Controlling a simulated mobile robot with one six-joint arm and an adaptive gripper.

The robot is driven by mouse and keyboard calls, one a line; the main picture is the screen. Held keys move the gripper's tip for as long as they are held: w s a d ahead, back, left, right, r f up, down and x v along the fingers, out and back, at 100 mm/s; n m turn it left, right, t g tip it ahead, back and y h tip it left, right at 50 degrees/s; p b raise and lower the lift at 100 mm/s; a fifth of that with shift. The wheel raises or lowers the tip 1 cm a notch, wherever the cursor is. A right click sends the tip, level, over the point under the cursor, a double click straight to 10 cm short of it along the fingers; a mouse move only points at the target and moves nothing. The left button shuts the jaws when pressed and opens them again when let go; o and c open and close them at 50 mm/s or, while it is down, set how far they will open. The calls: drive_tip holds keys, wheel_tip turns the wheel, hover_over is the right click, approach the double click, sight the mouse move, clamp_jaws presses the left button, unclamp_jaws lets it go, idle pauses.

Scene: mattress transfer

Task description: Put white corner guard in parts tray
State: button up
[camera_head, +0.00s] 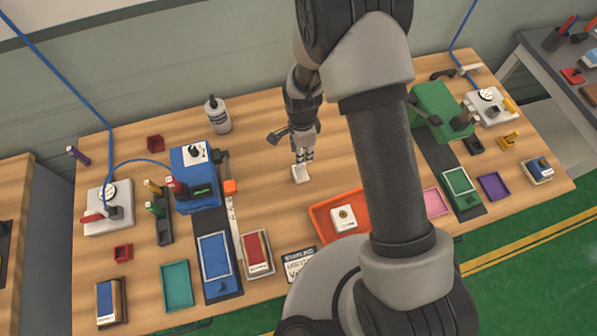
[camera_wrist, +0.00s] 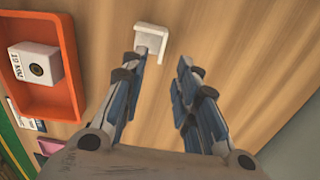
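The white corner guard (camera_head: 300,173) lies on the wooden table near its middle. It also shows in the wrist view (camera_wrist: 152,38), just beyond the tip of my gripper's left finger. My gripper (camera_head: 304,157) is just above and behind the guard in the head view. In the wrist view my gripper (camera_wrist: 165,65) has its two fingers apart with only bare table between them. The orange tray (camera_head: 322,222) is in front and to the right of the guard, partly hidden by my arm. It shows at the left in the wrist view (camera_wrist: 66,108).
A white block (camera_head: 343,218) with a dark round centre sits in the orange tray. A blue machine (camera_head: 195,178) stands to the left and a green machine (camera_head: 440,112) to the right. A white bottle (camera_head: 217,115) stands at the back. The table around the guard is clear.

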sight(301, 173)
wheel_tip(301, 173, down, 9)
drive_tip(key=shift+w+d+r+b, duration=0.1)
drive_tip(key=shift+w+b, duration=0.05)
drive_tip(key=shift+b, duration=0.6)
clamp_jaws()
